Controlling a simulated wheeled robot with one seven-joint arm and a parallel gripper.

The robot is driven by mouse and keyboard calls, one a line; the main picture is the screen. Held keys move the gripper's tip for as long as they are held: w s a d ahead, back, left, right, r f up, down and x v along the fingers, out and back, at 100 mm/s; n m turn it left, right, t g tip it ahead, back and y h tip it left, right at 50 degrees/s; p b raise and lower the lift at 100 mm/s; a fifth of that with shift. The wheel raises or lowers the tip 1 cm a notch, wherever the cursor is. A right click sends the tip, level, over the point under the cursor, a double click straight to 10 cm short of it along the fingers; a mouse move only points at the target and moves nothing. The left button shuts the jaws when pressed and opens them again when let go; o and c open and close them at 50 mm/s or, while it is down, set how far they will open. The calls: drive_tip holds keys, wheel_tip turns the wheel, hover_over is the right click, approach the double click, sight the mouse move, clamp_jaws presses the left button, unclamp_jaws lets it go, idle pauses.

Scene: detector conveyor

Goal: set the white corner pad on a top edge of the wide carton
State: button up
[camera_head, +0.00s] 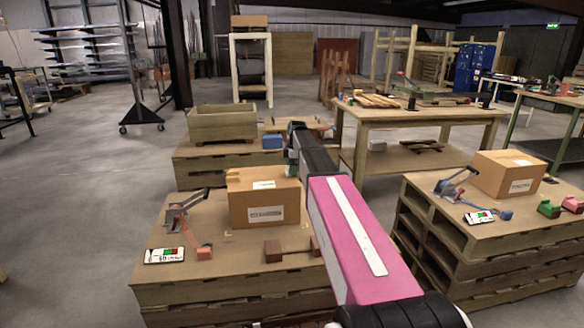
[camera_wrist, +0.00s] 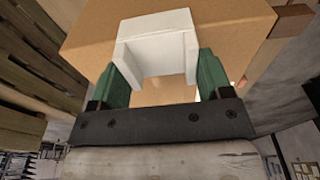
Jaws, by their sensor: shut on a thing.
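My gripper (camera_wrist: 163,78) has green fingers shut on the white corner pad (camera_wrist: 158,24). The pad is an angled white piece, held upright between the fingertips. Behind it in the wrist view is a brown carton (camera_wrist: 85,32); I cannot tell whether the pad touches it. Another carton (camera_head: 508,175) stands on the right stack. Which is the wide carton is unclear.
On the left stack (camera_head: 220,290) lie a grey tool (camera_head: 181,212), an orange block (camera_head: 204,253) and a brown block (camera_head: 273,251). The right stack holds another tool (camera_head: 454,183) and a blue block (camera_head: 505,215). A wooden crate (camera_head: 222,124) stands behind.

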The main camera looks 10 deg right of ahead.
drive_tip(key=shift+f, duration=0.4)
drive_tip(key=o, duration=1)
drive_tip(key=shift+r, duration=0.1)
wheel_tip(320, 180, up, 10)
drive_tip(key=d, duration=0.1)
drive_tip(key=shift+d+r, duration=0.15)
drive_tip(key=shift+r, duration=0.1)
